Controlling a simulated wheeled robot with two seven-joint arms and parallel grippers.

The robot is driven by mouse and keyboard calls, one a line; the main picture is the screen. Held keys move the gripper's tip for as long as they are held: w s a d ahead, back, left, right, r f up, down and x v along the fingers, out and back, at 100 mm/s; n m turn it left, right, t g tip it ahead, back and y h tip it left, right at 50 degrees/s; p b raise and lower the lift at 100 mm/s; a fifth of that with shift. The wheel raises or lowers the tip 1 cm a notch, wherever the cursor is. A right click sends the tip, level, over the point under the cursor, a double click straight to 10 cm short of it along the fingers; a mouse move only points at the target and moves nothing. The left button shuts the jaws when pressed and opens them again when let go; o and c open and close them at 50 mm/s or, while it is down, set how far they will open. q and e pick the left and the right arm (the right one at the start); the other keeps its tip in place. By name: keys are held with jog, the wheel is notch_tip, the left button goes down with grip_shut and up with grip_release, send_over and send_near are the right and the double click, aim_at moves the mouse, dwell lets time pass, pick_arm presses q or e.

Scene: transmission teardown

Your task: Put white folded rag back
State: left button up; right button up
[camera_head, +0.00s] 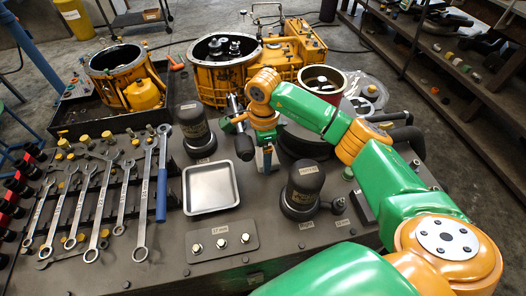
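I cannot make out a white folded rag in the head view. My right arm, green and orange, reaches in from the lower right. Its wrist points down, and my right gripper (266,158) is low over the dark bench, just right of the metal tray (211,206). The gripper is small and partly hidden by its own wrist, so I cannot tell whether its fingers are open or hold anything. My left gripper is not in view.
Wrenches (143,195) lie in a row at left. Black cylinders (302,188) (195,130) stand near the tray. A row of bolts (221,242) sits in front.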

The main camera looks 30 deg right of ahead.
jog(key=shift+o, duration=0.5)
jog(key=shift+r, duration=0.1)
notch_tip(320, 180, up, 8)
jog(key=shift+f+b, duration=0.1)
jog(key=shift+b, duration=0.7)
notch_tip(320, 180, up, 4)
jog(key=shift+r+p, duration=0.15)
jog(key=shift+p, duration=0.3)
